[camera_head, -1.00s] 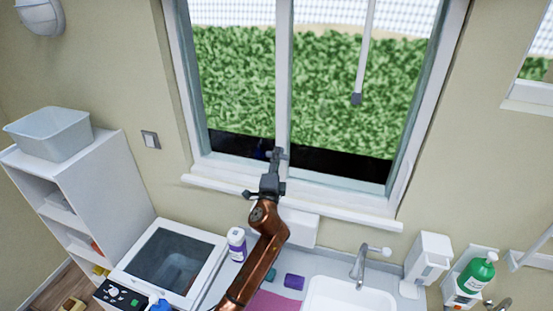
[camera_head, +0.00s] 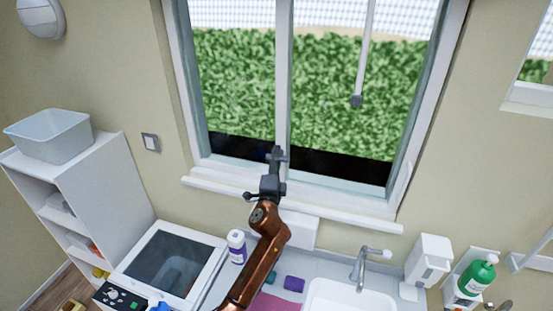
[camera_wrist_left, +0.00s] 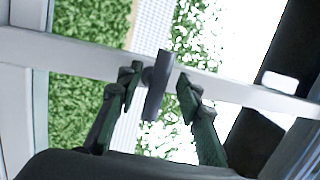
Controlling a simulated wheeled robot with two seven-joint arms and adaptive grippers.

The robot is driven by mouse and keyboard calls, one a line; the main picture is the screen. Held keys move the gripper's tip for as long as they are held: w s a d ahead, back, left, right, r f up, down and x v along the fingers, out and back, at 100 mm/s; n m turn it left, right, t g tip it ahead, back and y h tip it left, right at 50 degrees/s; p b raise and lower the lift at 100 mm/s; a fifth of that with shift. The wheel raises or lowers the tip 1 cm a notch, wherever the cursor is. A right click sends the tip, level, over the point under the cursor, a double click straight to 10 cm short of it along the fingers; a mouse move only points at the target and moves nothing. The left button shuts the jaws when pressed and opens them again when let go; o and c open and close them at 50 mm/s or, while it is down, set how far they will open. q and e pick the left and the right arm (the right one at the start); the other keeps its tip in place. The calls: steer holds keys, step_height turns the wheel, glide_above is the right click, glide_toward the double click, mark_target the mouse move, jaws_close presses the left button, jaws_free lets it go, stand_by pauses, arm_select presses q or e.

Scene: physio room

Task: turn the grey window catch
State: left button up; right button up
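The grey window catch (camera_wrist_left: 158,86) shows in the left wrist view as a dark grey lever, slightly tilted, in front of the white window bar. My left gripper (camera_wrist_left: 160,92) is open, with one dark finger on each side of the catch. A gap shows on both sides, narrower on the left, so it does not look gripped. In the head view my left gripper (camera_head: 276,156) is at the lower part of the window's middle post (camera_head: 283,75) and largely hides the catch. My right gripper is not in view.
A white sill (camera_head: 330,213) runs below the window. Beneath it are a white-lidded bottle (camera_head: 236,246), a tap (camera_head: 361,265), a sink (camera_head: 335,296) and a white dispenser (camera_head: 428,262). A white shelf unit (camera_head: 105,180) stands at left. A thin rod (camera_head: 364,50) hangs before the right pane.

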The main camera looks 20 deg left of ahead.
arm_select(q)
steer(key=shift+s+f, duration=0.1)
steer(key=shift+s+f, duration=0.15)
steer(key=shift+s, duration=0.1)
steer(key=v, duration=1.1)
steer(key=shift+s, duration=0.15)
